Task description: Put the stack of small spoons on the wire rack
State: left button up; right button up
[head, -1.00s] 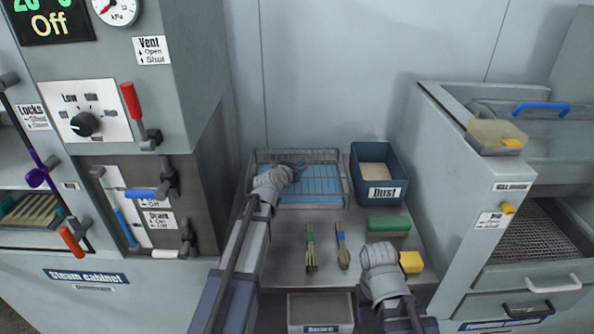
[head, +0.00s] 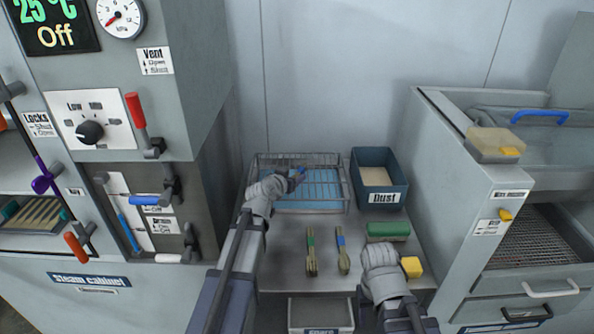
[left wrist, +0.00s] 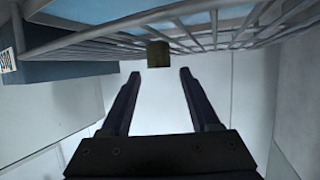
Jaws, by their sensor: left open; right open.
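The wire rack (head: 347,193) stands at the back of the metal table over a blue surface. My left gripper (head: 299,178) is open above it, and a small blue patch shows at its fingertips. In the left wrist view the open left fingers (left wrist: 160,75) point toward a small brown block end (left wrist: 158,54) at the rack bars (left wrist: 200,38). It looks like the end of a spoon stack, apart from both fingers. Two banded spoon stacks, green (head: 311,262) and blue (head: 343,262), lie on the table. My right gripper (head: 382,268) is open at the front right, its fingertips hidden.
The Dust bin (head: 384,198) stands right of the rack. A green block (head: 388,231) and a yellow block (head: 412,267) lie at the table's right. The steam cabinet (head: 90,210) is on the left, a drawer unit (head: 470,215) on the right. A drawer (head: 320,312) is below.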

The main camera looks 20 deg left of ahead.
pick_arm(q)
jog(key=p+v, duration=0.2)
jog(key=v, duration=0.5)
dwell(1.0)
